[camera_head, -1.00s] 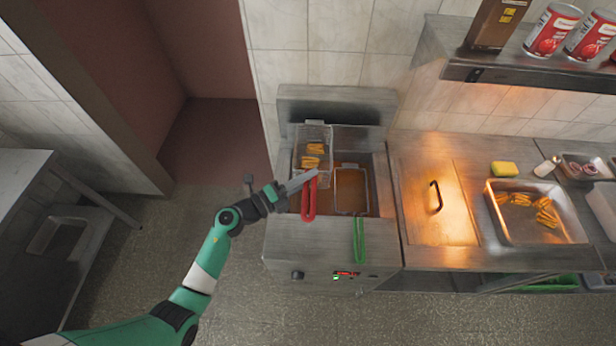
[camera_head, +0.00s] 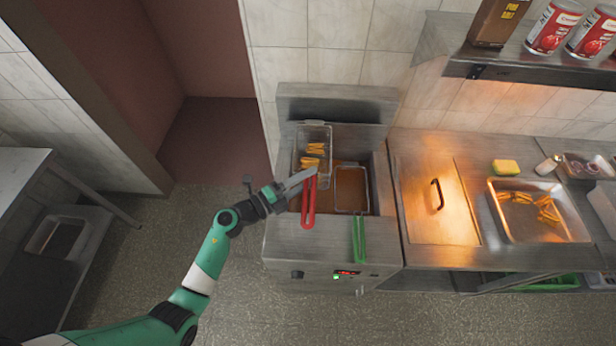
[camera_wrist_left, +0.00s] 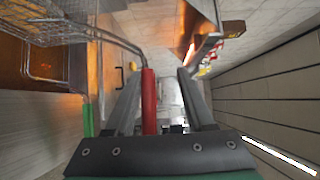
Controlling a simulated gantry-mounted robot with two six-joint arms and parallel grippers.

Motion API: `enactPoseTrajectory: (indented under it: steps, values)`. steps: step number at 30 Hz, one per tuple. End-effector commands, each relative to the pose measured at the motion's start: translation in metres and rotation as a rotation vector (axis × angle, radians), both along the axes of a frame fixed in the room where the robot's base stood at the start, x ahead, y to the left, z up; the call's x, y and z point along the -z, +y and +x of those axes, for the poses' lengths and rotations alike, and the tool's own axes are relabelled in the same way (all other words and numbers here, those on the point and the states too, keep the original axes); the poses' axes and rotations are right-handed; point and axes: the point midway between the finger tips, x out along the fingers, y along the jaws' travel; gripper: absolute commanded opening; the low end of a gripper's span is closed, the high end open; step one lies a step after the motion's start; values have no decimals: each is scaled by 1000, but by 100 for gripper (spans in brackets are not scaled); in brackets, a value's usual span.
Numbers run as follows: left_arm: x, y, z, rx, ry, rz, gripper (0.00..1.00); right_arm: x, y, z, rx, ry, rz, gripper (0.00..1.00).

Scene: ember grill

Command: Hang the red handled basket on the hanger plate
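The red handled basket (camera_head: 314,133) is a wire basket with fries in it, at the back of the fryer's left well. Its red handle (camera_head: 308,208) points toward the fryer's front. My left gripper (camera_head: 303,182) is at the handle from the left. In the left wrist view the red handle (camera_wrist_left: 149,104) lies between the open fingers (camera_wrist_left: 160,95), close to the left finger, with a gap to the right one. The hanger plate appears to be the raised metal back (camera_head: 335,103) of the fryer. I cannot tell whether the basket hooks onto it. My right gripper is out of view.
A second basket (camera_head: 351,172) with a green handle (camera_head: 359,240) sits in the right well. To the right are a metal lid (camera_head: 425,205), a tray of fries (camera_head: 540,228) and a yellow sponge (camera_head: 505,167). A shelf with cans (camera_head: 556,28) overhangs the counter.

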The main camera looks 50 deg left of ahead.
Motion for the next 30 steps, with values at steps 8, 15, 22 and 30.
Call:
enactPoseTrajectory:
  steps: [8, 15, 22, 30]
  values:
    - [-1, 11, -53, -7, -1, 0, 52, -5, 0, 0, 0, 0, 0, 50]
    - [0, 20, -100, -6, -2, 1, 52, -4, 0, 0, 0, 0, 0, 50]
    - [-1, 20, -111, 0, -3, 1, 52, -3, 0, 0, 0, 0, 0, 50]
    - [-1, 20, -111, 0, -3, 1, 52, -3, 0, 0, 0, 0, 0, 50]
